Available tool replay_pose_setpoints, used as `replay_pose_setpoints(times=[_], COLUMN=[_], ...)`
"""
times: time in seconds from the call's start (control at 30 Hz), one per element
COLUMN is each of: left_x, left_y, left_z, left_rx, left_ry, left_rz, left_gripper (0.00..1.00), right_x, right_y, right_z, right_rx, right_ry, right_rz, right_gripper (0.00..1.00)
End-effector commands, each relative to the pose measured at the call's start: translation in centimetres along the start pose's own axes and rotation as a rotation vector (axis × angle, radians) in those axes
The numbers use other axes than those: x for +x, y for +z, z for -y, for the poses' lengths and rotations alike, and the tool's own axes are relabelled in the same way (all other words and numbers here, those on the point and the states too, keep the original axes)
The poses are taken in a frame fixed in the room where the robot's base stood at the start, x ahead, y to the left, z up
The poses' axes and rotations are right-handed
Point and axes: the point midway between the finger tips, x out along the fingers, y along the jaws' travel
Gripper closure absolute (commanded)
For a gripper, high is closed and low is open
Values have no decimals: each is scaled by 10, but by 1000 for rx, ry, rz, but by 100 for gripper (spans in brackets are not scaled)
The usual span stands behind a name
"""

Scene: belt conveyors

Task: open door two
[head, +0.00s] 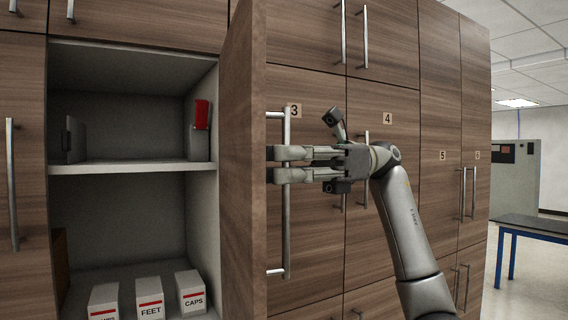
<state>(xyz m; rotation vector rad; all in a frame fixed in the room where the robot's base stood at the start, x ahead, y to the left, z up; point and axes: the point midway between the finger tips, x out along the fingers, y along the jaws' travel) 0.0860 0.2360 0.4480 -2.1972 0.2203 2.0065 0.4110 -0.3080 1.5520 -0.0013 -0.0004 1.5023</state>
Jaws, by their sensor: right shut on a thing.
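A wood-grain cabinet door (243,170) stands swung out from the open compartment, roughly at a right angle to the cabinet front. Its number does not show, and its outer face is turned away to the right. A long metal bar handle (287,225) sticks out from that outer face. My right gripper (286,164) reaches in from the right and is shut on this handle at about mid-height. The open compartment (120,165) shows left of the door. My left gripper is not in view.
The compartment's shelf (130,167) holds a red item (201,115) at its right. Several white boxes, such as the FEET box (149,298), stand below. Closed doors 3 (310,200) and 4 (385,110) lie behind my arm. A blue-legged table (535,224) stands far right.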

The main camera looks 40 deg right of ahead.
Motion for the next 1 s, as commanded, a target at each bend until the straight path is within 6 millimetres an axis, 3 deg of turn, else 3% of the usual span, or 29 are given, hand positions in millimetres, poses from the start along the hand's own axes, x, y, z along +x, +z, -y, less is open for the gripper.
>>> replay_pose_setpoints(times=[0.1,0.13,0.3,0.67,1.0], left_x=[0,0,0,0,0], left_y=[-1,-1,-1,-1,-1], left_z=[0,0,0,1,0], left_rx=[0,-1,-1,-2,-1], left_ry=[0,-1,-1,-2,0], left_rz=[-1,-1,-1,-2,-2], left_gripper=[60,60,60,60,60], right_x=[0,0,0,-4,-56], right_y=[1,1,1,1,2], right_z=[0,0,0,0,0], right_rx=[-1,-1,0,1,1], right_ry=[-2,-2,-1,-1,-3], right_rz=[4,4,3,1,5], right_gripper=[100,87,68,68,68])
